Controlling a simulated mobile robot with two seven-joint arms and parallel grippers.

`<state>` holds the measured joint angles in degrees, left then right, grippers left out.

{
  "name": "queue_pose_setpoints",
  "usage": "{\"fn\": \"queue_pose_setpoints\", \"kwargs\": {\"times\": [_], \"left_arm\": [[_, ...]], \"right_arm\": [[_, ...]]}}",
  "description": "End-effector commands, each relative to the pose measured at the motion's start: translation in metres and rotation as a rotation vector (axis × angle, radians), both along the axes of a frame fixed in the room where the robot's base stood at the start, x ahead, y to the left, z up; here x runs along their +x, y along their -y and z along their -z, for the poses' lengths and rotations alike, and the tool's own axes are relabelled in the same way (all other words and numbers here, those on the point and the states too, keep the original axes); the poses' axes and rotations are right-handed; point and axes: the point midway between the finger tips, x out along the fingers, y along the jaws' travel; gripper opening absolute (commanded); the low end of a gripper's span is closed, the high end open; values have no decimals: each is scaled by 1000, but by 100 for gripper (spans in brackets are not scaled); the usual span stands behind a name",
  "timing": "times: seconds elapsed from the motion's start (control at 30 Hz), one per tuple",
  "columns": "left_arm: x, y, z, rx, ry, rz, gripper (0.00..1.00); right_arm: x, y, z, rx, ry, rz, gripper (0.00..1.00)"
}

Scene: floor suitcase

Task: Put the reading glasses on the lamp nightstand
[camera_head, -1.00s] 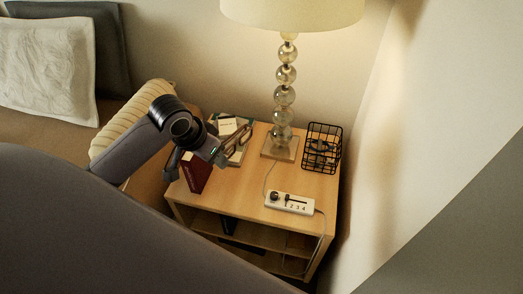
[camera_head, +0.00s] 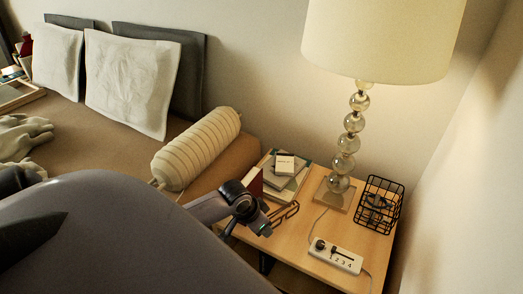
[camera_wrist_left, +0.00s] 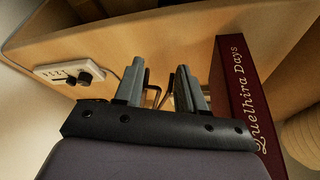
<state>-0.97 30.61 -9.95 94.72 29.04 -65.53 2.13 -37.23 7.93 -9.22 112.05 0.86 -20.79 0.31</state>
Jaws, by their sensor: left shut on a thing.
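The reading glasses (camera_head: 286,213) are a thin brown frame at my left gripper (camera_head: 266,228), which is shut on them at the near left part of the lamp nightstand (camera_head: 300,236). In the left wrist view, the fingers of the left gripper (camera_wrist_left: 160,92) stand close together with thin dark parts of the glasses (camera_wrist_left: 153,88) between them. The nightstand's pale wood (camera_wrist_left: 190,30) fills the background there. I cannot tell whether the glasses touch the top. The lamp (camera_head: 346,150) stands at the back of the nightstand. My right gripper is not in view.
A dark red book (camera_head: 255,183) stands beside the gripper, close by in the wrist view (camera_wrist_left: 236,100). Stacked books with a white box (camera_head: 285,164) lie behind. A black wire basket (camera_head: 379,204) and a white numbered power strip (camera_head: 335,255) occupy the right side. The bed with a bolster (camera_head: 198,148) is left.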

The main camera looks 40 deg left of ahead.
Motion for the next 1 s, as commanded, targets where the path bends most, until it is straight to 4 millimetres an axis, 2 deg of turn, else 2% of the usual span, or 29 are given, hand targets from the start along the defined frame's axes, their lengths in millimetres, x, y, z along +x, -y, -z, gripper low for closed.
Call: {"fn": "queue_pose_setpoints", "kwargs": {"times": [0.3,0.73,0.77,0.83,1.0], "left_arm": [[0,0,42,-1,-1,-1,11],[0,0,47,0,0,0,11],[0,0,47,0,-1,0,43],[0,0,47,-1,0,0,65],[0,0,46,0,0,0,65]], "right_arm": [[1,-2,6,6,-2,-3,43],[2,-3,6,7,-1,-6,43],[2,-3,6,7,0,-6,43],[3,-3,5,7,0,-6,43],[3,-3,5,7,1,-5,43]]}}
